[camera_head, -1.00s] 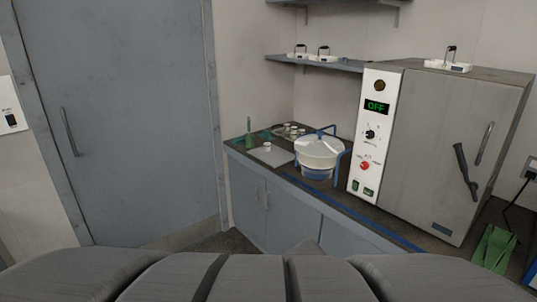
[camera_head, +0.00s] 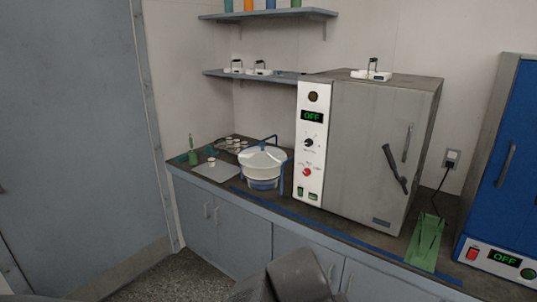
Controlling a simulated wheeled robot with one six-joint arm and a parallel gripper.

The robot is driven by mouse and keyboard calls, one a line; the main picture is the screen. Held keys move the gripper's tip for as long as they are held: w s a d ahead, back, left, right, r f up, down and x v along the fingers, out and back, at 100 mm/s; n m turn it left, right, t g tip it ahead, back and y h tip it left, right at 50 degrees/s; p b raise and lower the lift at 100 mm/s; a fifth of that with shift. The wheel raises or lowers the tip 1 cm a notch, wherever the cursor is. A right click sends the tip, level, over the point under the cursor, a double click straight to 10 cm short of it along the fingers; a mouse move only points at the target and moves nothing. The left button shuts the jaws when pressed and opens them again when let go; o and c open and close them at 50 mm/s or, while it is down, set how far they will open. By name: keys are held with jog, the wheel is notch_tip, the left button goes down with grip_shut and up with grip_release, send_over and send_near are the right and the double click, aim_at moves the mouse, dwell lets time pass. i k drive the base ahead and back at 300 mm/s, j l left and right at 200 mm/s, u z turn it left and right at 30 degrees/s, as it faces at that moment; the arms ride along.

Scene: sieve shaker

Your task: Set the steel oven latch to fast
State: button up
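The steel oven (camera_head: 362,150) stands on the counter right of centre, with its door closed as far as I can see. Its latch (camera_head: 395,168) is a dark lever on the right part of the door, slanting from upper left to lower right. I cannot read any marking for its positions. A slim upright door handle (camera_head: 407,142) is just above and right of it. The white control panel on the oven's left reads OFF. My gripper is not in view; only a dark grey part of my own body shows at the bottom, well below the oven.
A white and blue sieve shaker (camera_head: 263,165) stands left of the oven. A green rack (camera_head: 426,242) stands at its lower right. A blue oven (camera_head: 505,165) is at the right edge. Small white trays sit on the shelf (camera_head: 255,75) and oven top. Floor shows at lower left.

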aim_at(385, 147)
jog(key=z, duration=1.2)
